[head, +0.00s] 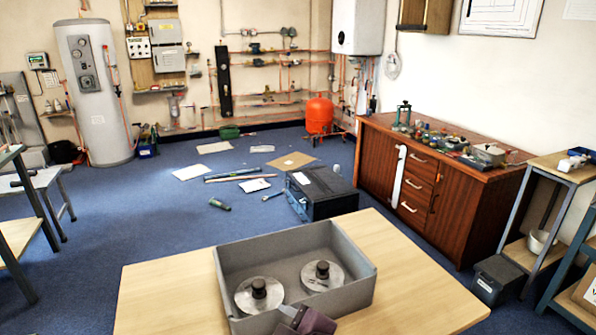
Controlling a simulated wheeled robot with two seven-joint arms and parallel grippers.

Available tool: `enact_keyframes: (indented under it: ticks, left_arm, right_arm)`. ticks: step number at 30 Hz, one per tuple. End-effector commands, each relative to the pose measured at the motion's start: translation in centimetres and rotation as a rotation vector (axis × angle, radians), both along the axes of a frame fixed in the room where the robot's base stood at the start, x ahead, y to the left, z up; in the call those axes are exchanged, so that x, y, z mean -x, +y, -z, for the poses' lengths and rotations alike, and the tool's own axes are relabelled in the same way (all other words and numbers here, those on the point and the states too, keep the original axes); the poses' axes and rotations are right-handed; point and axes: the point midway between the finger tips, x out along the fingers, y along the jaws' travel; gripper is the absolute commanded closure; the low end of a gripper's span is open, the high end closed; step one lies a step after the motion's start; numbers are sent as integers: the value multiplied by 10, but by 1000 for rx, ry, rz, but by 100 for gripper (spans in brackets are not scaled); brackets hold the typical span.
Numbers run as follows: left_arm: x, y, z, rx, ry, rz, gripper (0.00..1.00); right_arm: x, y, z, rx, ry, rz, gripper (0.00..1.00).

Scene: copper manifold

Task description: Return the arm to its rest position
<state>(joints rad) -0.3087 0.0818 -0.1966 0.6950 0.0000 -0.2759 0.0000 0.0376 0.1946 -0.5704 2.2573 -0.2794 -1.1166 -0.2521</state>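A grey open-topped bin (366,285) stands on the light wooden table (165,295) in front of me. Inside it lie two round metal discs with black knobs, a left one (259,296) and a right one (321,275). A dark purplish-grey piece (308,321) shows at the bottom edge, overlapping the bin's near wall. It may be part of my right gripper, but it is cut off and I cannot tell whether it is open or shut, or touching the bin. No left gripper shows.
The table is bare left and right of the bin. Beyond it, a black case (322,196) and loose tools and sheets lie on the blue floor. A wooden cabinet (460,205) stands at the right, a shelf unit (525,195) beside it. Copper pipes line the back wall.

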Motion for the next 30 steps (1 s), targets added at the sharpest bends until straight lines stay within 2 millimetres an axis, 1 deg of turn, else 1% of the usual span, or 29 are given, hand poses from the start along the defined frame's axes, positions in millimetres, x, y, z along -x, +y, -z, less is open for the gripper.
enact_keyframes:
  ticks: [1, 2, 3, 6, 9, 15, 20, 21, 24, 26, 29, 30]
  left_arm:
    - [-3, 0, 0, 1, -3, 0, 68]
    - [-4, 0, 0, 0, -5, 0, 68]
    - [-5, 0, 0, 0, -6, 0, 68]
    - [-6, 0, -1, 1, -8, 0, 68]
    - [-5, -1, -1, 1, -7, 0, 68]
    - [-1, -1, 0, 0, -2, 0, 68]
    - [3, -1, 0, 1, 3, 0, 68]
    - [4, -1, -2, 1, 3, 0, 68]
    - [6, -1, -5, 1, 4, 0, 68]
    - [8, 0, -7, 2, 6, 0, 68]
    - [9, 0, -10, 2, 6, 0, 68]
    - [9, 0, -11, 2, 6, 0, 68]
  right_arm:
    - [6, -30, 22, -29, 116, 117, 46]
    - [10, -48, 33, -44, 179, 189, 46]
    - [17, -71, 47, -59, 257, 276, 46]
    - [37, -115, 76, -80, 413, 454, 46]
    - [59, -149, 96, -92, 529, 592, 46]
    - [103, -199, 125, -97, 708, 811, 46]
    - [140, -230, 140, -92, 826, 965, 46]
    - [132, -227, 150, -89, 823, 955, 46]
    - [125, -225, 175, -84, 829, 950, 46]
    - [121, -225, 191, -80, 834, 950, 46]
    - [118, -224, 221, -73, 845, 949, 46]
    - [117, -223, 234, -69, 849, 947, 46]
